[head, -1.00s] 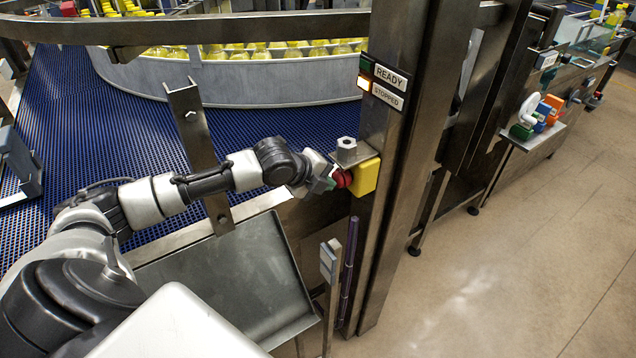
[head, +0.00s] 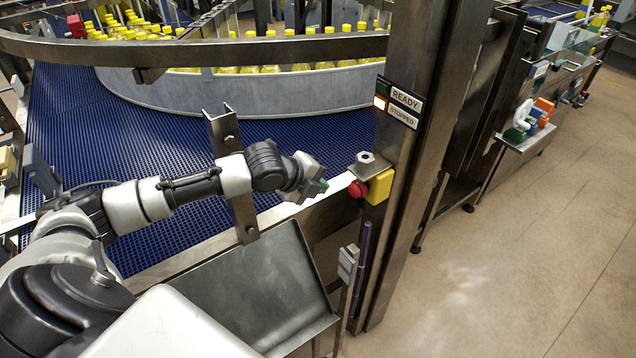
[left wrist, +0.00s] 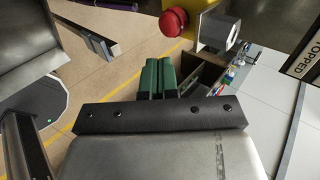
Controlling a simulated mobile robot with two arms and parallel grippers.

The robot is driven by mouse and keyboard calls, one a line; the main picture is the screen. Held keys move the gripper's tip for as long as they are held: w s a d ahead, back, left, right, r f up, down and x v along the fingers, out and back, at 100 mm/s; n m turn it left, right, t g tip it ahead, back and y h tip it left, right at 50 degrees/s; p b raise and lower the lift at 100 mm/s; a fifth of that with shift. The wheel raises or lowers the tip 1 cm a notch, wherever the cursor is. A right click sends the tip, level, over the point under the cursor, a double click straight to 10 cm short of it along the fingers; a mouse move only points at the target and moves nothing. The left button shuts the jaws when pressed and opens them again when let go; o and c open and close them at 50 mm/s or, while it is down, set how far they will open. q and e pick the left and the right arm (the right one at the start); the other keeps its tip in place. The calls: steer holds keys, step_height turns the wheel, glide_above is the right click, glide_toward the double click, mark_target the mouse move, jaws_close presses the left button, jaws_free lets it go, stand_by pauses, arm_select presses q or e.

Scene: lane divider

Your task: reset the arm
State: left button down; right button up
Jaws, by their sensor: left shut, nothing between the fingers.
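My left gripper (head: 318,187) is shut and empty, held in the air left of the red push button (head: 357,189) with a visible gap between them. The button sits on a yellow box (head: 380,186) fixed to the steel post (head: 410,150). In the left wrist view, the shut green fingers (left wrist: 158,78) point toward the red button (left wrist: 173,22), which stands clear of them. On the post, the lamp beside the STOPPED label (head: 380,103) is lit; the one beside READY looks dark green. My right gripper is not in view.
A blue mesh conveyor (head: 100,130) lies behind my arm, with yellow-capped bottles (head: 270,68) behind a curved steel guide (head: 240,92). A steel bracket (head: 243,218) stands close to my left forearm. A metal chute (head: 250,290) lies below. The floor at right is clear.

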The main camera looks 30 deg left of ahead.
arm_select(q)
steer(key=s+d+f+n+g, duration=0.2)
steer(key=s+d+f+n, duration=0.5)
steer(key=s+d, duration=0.5)
steer(key=s+a+f+n+g+y, duration=0.1)
steer(key=s+f+n+g+y, duration=0.1)
steer(key=s+n, duration=0.55)
steer(key=s+a+f+n+g+y, duration=0.1)
steer(key=s+n, duration=0.5)
steer(key=s, duration=0.3)
step_height(320, 180, down, 34)
steer(key=g+b, duration=0.2)
steer(key=b, duration=0.6)
steer(key=s+a+f+b, duration=0.1)
steer(key=s+f+b, duration=0.2)
steer(key=s+f, duration=0.5)
steer(key=s+a+f+b, duration=0.1)
steer(key=s+f+b, duration=0.2)
steer(key=s+f, duration=0.5)
step_height(320, 180, down, 6)
steer(key=shift+s+a+f+g+y, duration=0.15)
steer(key=shift+g+y, duration=0.15)
steer(key=shift+g, duration=0.1)
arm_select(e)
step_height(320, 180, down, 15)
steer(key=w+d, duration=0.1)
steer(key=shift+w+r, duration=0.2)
